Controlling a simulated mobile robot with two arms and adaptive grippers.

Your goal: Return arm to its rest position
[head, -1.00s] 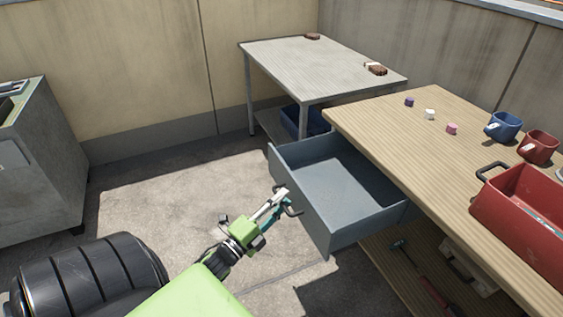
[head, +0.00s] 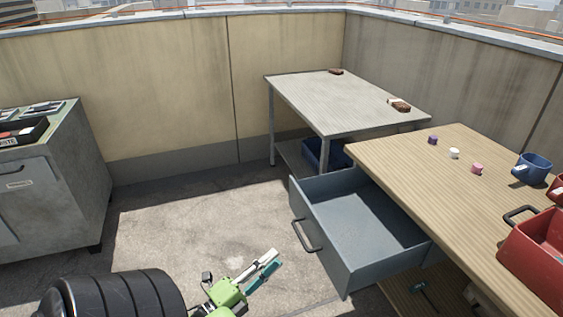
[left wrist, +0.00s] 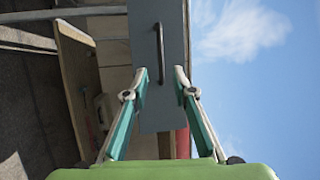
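My left gripper (head: 274,259) is in the lower middle of the head view, over the sunlit floor. It is apart from the drawer and to the left of its front. In the left wrist view its two fingers (left wrist: 160,72) are spread, with nothing between them. The grey-blue drawer (head: 345,275) is pulled out of the wooden workbench and looks empty. Its dark handle (head: 306,236) is free; it also shows beyond the fingertips in the left wrist view (left wrist: 160,55). My right gripper is not in view.
The wooden workbench (head: 440,180) holds small purple, white and pink items, a blue mug (head: 531,169) and a red bin (head: 535,255). A grey table (head: 340,100) stands behind, a grey cabinet (head: 60,200) at left. The floor (head: 200,235) between is clear.

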